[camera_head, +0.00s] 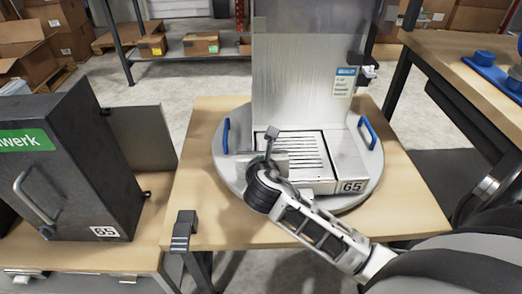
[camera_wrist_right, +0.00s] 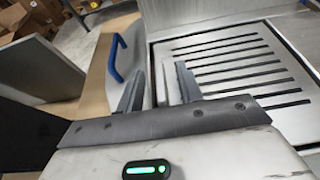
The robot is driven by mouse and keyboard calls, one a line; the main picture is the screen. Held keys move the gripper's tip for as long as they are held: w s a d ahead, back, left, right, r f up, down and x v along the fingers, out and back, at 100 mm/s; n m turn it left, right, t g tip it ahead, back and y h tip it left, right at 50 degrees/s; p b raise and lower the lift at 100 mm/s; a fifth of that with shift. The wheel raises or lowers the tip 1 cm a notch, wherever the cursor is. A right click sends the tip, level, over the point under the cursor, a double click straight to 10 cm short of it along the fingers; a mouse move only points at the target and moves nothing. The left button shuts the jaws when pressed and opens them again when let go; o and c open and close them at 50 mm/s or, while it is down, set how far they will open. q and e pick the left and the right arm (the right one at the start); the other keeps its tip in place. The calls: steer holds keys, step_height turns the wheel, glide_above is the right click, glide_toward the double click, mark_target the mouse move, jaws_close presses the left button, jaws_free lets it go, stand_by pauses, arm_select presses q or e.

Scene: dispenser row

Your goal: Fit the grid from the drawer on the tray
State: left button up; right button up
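The grid (camera_head: 297,152), a slotted metal plate, lies flat within the square tray (camera_head: 348,158) of the metal stand marked 65. In the right wrist view, the grid (camera_wrist_right: 235,65) fills the upper right inside the tray's rim (camera_wrist_right: 225,28). I cannot tell whether it is fully seated. My right gripper (camera_head: 271,140) is at the tray's left side, beside the grid. In the wrist view, its two fingers (camera_wrist_right: 160,90) stand apart, with the metal edge of the tray or grid behind the gap. I see nothing clearly gripped. My left gripper is not in view. No open drawer shows.
A round metal base with blue handles (camera_head: 367,132) bears the tray, with a tall metal back panel (camera_head: 300,75) behind. A black cabinet (camera_head: 95,165) with its door open stands left. A dark bracket (camera_head: 183,225) sits on the wooden table's (camera_head: 215,205) left edge.

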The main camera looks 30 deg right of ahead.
steer(key=p+v, duration=0.3)
steer(key=v, duration=1.3)
